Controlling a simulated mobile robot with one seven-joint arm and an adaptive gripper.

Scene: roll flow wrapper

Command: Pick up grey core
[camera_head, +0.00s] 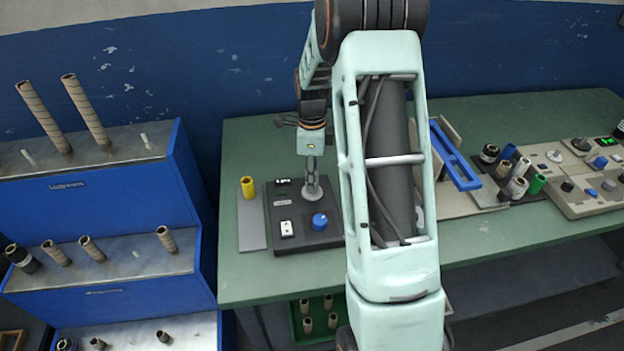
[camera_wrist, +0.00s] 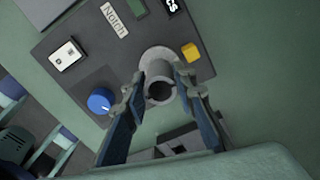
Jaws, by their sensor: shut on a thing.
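The grey core (camera_wrist: 161,84) is a short hollow cylinder, seen from above in the wrist view. It sits over a round grey base on the dark control panel (camera_wrist: 75,88). My gripper (camera_wrist: 160,80) has its two fingers on either side of the core, shut on it. In the head view the core (camera_head: 311,179) stands upright on the panel below my gripper (camera_head: 311,157); the fingers are too small to make out there. I cannot tell whether the core is lifted off its base.
The panel has a blue knob (camera_head: 320,221) and a white switch (camera_head: 287,229). A yellow core (camera_head: 247,187) stands left of it. Right on the green table (camera_head: 500,235) are a blue frame (camera_head: 455,155) and several rolls. A blue shelf rack (camera_head: 80,210) with several brown cores stands left.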

